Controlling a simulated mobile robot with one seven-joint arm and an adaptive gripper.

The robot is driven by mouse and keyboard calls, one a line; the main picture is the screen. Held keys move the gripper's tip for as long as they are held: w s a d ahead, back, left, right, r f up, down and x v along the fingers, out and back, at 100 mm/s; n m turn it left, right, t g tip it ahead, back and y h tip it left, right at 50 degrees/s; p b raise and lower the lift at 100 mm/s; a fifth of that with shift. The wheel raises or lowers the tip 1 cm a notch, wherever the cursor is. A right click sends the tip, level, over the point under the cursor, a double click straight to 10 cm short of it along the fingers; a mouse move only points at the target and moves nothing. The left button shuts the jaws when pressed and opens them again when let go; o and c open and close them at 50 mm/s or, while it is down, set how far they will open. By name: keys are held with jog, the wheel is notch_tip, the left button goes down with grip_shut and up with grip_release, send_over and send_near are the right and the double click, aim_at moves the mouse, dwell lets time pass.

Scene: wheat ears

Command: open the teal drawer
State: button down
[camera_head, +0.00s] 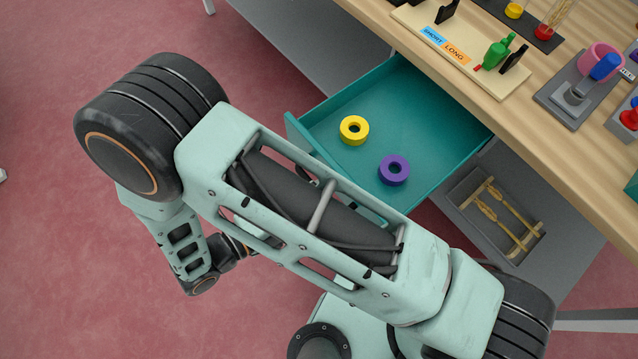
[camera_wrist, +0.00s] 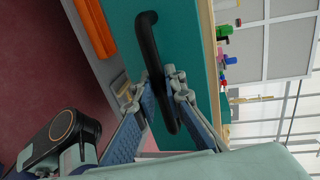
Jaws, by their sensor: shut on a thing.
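The teal drawer (camera_head: 420,115) is pulled well out from under the wooden table in the head view. A yellow ring (camera_head: 354,130) and a purple ring (camera_head: 394,169) lie inside it. Its teal front (camera_wrist: 184,35) fills the middle of the wrist view, with a black bow handle (camera_wrist: 150,48) on it. My gripper (camera_wrist: 155,86) is shut on this handle, one finger on each side. In the head view my arm hides the gripper, the handle and much of the drawer front.
The wooden tabletop (camera_head: 405,42) carries a board (camera_head: 462,50) marked SHORT and LONG, a green bottle (camera_head: 497,52) and other small items. A tray (camera_head: 535,238) with wheat ears sits on the grey shelf right of the drawer. Open reddish floor (camera_head: 60,250) lies at left.

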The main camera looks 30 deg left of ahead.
jog(key=c, duration=2)
grip_release()
jog(key=v, duration=1.2)
